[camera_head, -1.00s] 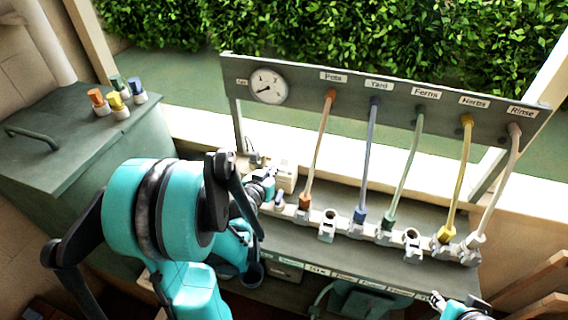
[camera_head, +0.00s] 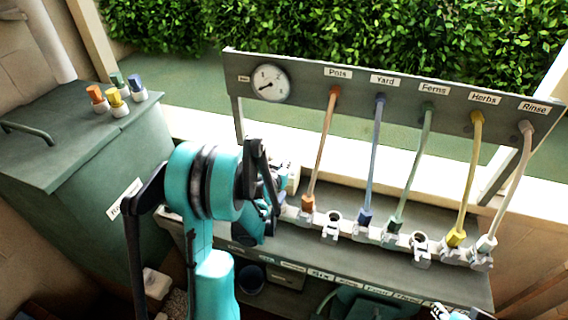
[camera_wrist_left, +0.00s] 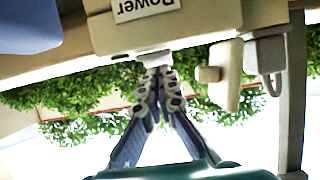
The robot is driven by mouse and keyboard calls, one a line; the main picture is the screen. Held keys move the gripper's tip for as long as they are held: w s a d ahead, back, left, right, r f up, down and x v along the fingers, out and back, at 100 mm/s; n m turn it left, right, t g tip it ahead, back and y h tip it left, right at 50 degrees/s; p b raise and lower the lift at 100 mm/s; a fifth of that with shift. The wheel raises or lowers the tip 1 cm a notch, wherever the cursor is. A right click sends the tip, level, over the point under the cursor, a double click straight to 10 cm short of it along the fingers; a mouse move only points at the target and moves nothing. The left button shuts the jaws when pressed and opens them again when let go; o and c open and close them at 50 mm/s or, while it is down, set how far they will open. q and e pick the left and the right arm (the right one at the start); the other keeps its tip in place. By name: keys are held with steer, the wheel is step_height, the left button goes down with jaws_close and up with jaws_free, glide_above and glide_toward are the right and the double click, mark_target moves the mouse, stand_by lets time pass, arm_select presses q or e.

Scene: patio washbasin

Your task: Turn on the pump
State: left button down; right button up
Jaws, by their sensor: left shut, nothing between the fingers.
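In the left wrist view a cream box (camera_wrist_left: 150,28) carries an upside-down "Power" label. A cream lever-like part (camera_wrist_left: 226,76) hangs beside it, with a plug and cord (camera_wrist_left: 265,55) to the right. My left gripper (camera_wrist_left: 160,72) is shut and empty, its fingertips just below the box's edge; I cannot tell if they touch it. In the head view the left gripper is mostly hidden behind my arm, near the left end of the bench, where part of the cream box (camera_head: 292,178) shows. My right gripper (camera_head: 452,313) is at the bottom right edge, cut off.
A panel (camera_head: 300,85) with a gauge (camera_head: 269,83) and labelled coloured hoses stands behind the bench. The hoses end at a row of white fittings (camera_head: 332,224). A green chest (camera_head: 60,150) with several coloured connectors stands left. A green object (camera_head: 365,303) sits under the bench.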

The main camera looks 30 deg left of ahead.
arm_select(q)
steer(key=shift+w+g+p, duration=0.25)
steer(key=shift+g+p, duration=0.15)
steer(key=shift+p, duration=0.1)
steer(key=shift+f, duration=0.15)
steer(key=shift+s+f, duration=0.1)
steer(key=shift+s, duration=0.05)
steer(key=shift+s+b, duration=0.1)
steer(key=shift+b, duration=0.25)
steer(key=shift+s+d+f, duration=0.25)
steer(key=shift+s, duration=0.35)
steer(key=shift+b, duration=0.3)
